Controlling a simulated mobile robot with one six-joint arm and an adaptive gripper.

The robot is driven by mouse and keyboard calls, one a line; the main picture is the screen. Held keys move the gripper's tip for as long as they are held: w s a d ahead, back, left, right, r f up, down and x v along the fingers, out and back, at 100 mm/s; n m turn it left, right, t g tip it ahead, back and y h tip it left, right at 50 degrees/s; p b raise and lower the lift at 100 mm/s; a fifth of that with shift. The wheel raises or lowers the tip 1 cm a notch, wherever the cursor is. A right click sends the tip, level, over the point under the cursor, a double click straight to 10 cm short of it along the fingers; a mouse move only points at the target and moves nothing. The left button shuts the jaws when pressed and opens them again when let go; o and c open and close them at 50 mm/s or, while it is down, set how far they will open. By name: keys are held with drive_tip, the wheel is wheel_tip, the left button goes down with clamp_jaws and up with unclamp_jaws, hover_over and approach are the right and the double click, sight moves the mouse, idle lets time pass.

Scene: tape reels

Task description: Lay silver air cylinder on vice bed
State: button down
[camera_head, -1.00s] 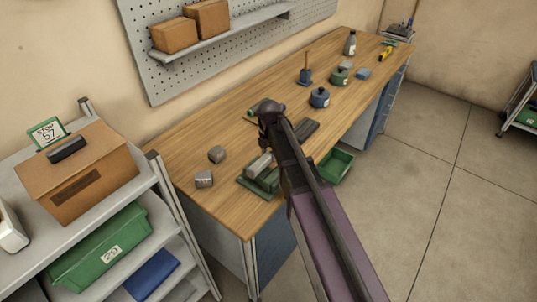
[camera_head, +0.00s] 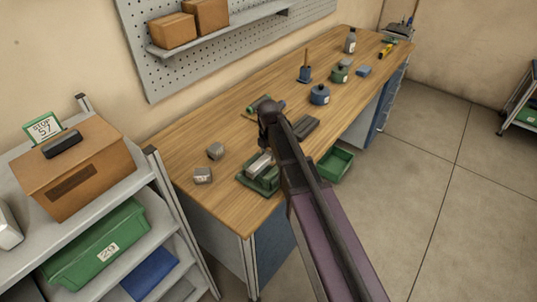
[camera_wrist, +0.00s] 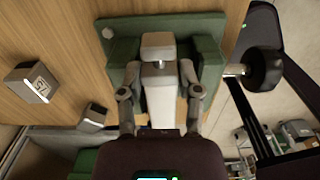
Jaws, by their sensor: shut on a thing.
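The silver air cylinder (camera_wrist: 160,98) has a pale body and a grey end block. My gripper (camera_wrist: 160,72) is shut on it, one finger on each side. The cylinder lies lengthwise over the green vice (camera_wrist: 180,24), between its green jaws. In the head view, the cylinder (camera_head: 259,164) shows above the vice (camera_head: 247,183), left of my arm. My fingers are mostly hidden there behind the arm. I cannot tell whether the cylinder touches the vice bed, which is largely covered.
Two small grey blocks, one farther back (camera_head: 215,151) and one nearer (camera_head: 203,175), lie left of the vice on the wooden bench (camera_head: 205,208). The vice's black handle (camera_wrist: 263,69) sticks out. A green bin (camera_head: 335,164) sits at the bench front. A blue pot (camera_head: 320,95) stands farther back.

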drive_tip(key=shift+s+f+b, duration=0.1)
drive_tip(key=shift+f+b, duration=0.3)
drive_tip(key=shift+b, duration=0.15)
idle(0.4)
drive_tip(key=shift+c, duration=1)
unclamp_jaws()
drive_tip(key=shift+w+a, duration=0.1)
drive_tip(key=shift+w, duration=0.1)
drive_tip(key=shift+f, duration=0.1)
drive_tip(key=shift+s+r, duration=0.1)
drive_tip(key=shift+r, duration=0.1)
